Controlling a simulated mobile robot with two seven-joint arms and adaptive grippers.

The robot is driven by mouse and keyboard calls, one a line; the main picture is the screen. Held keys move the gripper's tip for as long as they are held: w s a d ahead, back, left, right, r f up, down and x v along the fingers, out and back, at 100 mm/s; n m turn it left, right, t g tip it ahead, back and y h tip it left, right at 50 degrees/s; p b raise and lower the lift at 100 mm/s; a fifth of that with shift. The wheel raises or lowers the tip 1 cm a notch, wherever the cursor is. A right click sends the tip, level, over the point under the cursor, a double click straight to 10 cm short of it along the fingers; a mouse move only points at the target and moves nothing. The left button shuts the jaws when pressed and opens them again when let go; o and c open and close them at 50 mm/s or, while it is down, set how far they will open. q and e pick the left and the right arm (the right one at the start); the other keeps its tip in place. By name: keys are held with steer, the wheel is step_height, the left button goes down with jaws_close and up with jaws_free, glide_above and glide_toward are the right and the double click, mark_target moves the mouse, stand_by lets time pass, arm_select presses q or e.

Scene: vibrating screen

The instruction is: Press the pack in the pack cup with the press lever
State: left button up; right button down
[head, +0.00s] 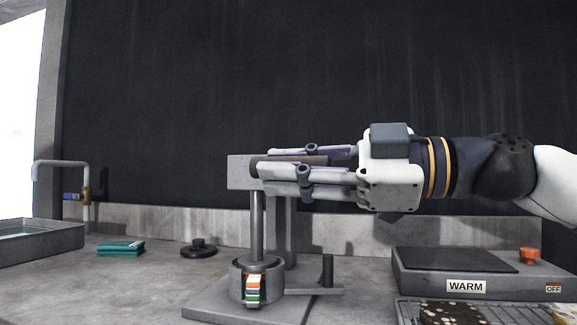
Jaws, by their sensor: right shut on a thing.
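The press stands on the counter, with a grey head (239,172), a vertical ram rod (257,222) and a flat base. The pack cup (238,282) sits on the base under the rod. The pack, striped white, orange, green and blue (253,289), shows through the cup's front slot; the rod's lower end goes down into the cup. My right gripper (268,172) comes in from the right and is shut on the dark press lever (290,160) beside the head. Its fingers hide much of the lever and head. My left gripper is not in view.
A short upright handle (327,270) stands right of the cup. A warming plate (450,260) labelled WARM and a rack (480,311) are at right. A black lidded disc (198,249), teal packets (121,247), a tap and a sink basin (45,240) are at left.

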steer(key=shift+f, duration=0.35)
steer(key=c, duration=1.4)
jaws_free()
steer(key=shift+r, duration=0.1)
steer(key=shift+d, duration=0.25)
steer(key=v, duration=1.1)
steer(key=shift+s+d, duration=0.15)
steer(key=shift+d, duration=0.1)
steer(key=shift+r, duration=0.1)
